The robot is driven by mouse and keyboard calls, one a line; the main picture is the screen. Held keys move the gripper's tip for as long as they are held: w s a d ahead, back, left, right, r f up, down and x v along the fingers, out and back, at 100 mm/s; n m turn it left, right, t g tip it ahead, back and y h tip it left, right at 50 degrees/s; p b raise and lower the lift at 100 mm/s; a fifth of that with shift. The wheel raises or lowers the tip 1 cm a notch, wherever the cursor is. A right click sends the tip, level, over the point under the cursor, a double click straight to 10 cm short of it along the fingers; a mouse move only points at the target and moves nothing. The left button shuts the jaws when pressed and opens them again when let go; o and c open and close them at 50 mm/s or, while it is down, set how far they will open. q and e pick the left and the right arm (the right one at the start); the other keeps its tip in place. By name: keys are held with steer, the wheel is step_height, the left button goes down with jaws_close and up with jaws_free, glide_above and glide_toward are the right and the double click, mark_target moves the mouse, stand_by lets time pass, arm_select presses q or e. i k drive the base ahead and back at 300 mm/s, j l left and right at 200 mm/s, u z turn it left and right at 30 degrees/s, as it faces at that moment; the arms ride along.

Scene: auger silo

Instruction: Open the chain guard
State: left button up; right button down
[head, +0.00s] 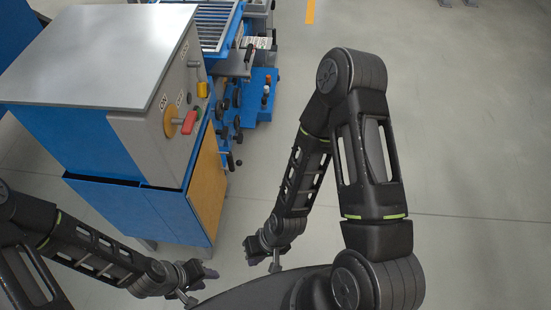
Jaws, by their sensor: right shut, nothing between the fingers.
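A blue and grey machine cabinet (105,140) with a flat grey top stands at the left in the head view. A tan panel (207,185) covers the lower part of its right side. I cannot tell for sure whether this panel is the chain guard; it looks closed. My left gripper (199,286) is low in front of the cabinet, apart from it, and its jaw state is unclear. My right gripper (263,264) is shut and empty, to the right of the cabinet's near corner and clear of it.
The cabinet's control face carries a red handle (190,123) and a yellow switch (202,90). Behind it, blue machinery (262,95) with black knobs and a slatted grate (215,22) sticks out to the right. The grey floor (470,130) at the right is clear.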

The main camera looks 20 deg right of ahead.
mark_target(205, 192)
steer(key=z, duration=1.05)
steer(key=i+l, duration=0.55)
